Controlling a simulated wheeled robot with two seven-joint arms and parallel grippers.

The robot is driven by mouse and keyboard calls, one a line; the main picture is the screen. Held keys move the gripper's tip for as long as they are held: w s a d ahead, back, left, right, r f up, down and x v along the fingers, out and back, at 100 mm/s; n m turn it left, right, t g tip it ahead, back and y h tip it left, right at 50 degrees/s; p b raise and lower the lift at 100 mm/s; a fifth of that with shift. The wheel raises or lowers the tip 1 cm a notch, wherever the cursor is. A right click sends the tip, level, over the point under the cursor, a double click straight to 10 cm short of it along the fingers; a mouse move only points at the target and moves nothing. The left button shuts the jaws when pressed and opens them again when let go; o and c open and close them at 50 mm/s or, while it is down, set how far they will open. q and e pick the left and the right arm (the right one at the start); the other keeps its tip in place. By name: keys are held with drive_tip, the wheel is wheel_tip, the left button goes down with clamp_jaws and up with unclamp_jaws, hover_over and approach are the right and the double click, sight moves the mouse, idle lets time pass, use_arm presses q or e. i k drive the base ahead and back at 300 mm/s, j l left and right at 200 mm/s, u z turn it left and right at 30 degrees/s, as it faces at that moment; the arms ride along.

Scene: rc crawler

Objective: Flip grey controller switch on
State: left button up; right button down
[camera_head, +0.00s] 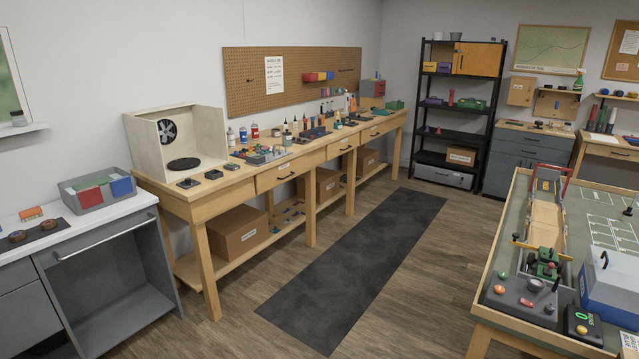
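A grey control box (515,304), which looks like the grey controller, lies on the near end of the green-topped table at the right. It carries a black stick, an orange button, a red knob and other small parts. Its switch is too small to make out, so I cannot tell its position. A small green vehicle (546,263) stands just behind the box, at the near end of a wooden track. Neither of my grippers is in view.
A black device (583,325) with a green digit and a blue-grey case (610,287) stand right of the control box. The green-topped table (508,215) has a raised wooden rim. A dark mat (355,270) lies on open floor left of it. A long workbench (215,192) lines the wall.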

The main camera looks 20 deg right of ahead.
sight(526, 302)
drive_tip(key=i+l+z, duration=0.15)
drive_tip(key=i+z, duration=0.15)
drive_tip(key=z, duration=0.15)
drive_tip(key=i+z, duration=0.65)
drive_tip(key=z, duration=0.2)
